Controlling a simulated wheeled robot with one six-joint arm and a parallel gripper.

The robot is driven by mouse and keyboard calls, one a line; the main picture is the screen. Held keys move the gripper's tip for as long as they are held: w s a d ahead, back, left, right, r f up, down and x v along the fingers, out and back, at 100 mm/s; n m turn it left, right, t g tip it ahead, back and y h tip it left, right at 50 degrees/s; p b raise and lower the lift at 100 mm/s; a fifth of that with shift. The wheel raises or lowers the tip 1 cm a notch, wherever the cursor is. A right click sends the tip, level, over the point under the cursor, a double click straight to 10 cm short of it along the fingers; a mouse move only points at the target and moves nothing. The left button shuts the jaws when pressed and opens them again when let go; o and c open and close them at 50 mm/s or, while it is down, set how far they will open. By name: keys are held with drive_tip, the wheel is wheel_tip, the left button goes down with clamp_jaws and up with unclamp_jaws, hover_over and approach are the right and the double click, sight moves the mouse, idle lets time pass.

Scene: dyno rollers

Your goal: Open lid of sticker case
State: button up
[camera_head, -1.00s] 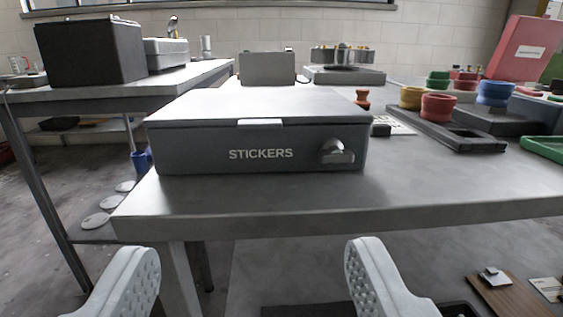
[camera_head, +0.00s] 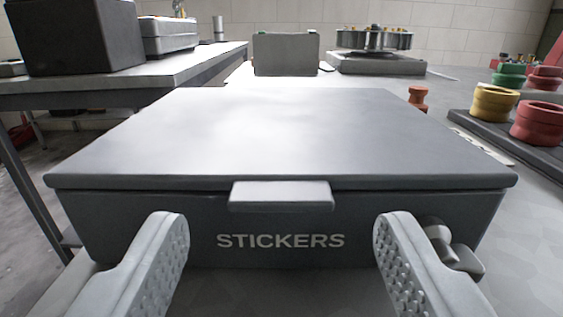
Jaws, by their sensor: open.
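The sticker case is a dark grey box (camera_head: 210,226) with "STICKERS" in pale letters on its front. Its flat lid (camera_head: 270,135) is down. A light grey tab (camera_head: 281,196) sticks out from the middle of the lid's front edge. A metal latch or knob (camera_head: 447,245) is on the front at the right, partly hidden behind my right finger. My gripper (camera_head: 282,245) is open and empty in front of the case. Its two fingers stand wide apart, one on each side of the lettering, a little below the tab's level.
The case stands on a grey table (camera_head: 540,220). At the right are a yellow cup (camera_head: 494,103) and red cups (camera_head: 540,123) on a dark tray. A small orange piece (camera_head: 418,97) stands behind the lid's right side. A second table (camera_head: 190,72) with a black box (camera_head: 75,38) is at left.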

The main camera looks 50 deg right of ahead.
drive_tip(key=shift+x, duration=1.15)
drive_tip(key=shift+c, duration=0.4)
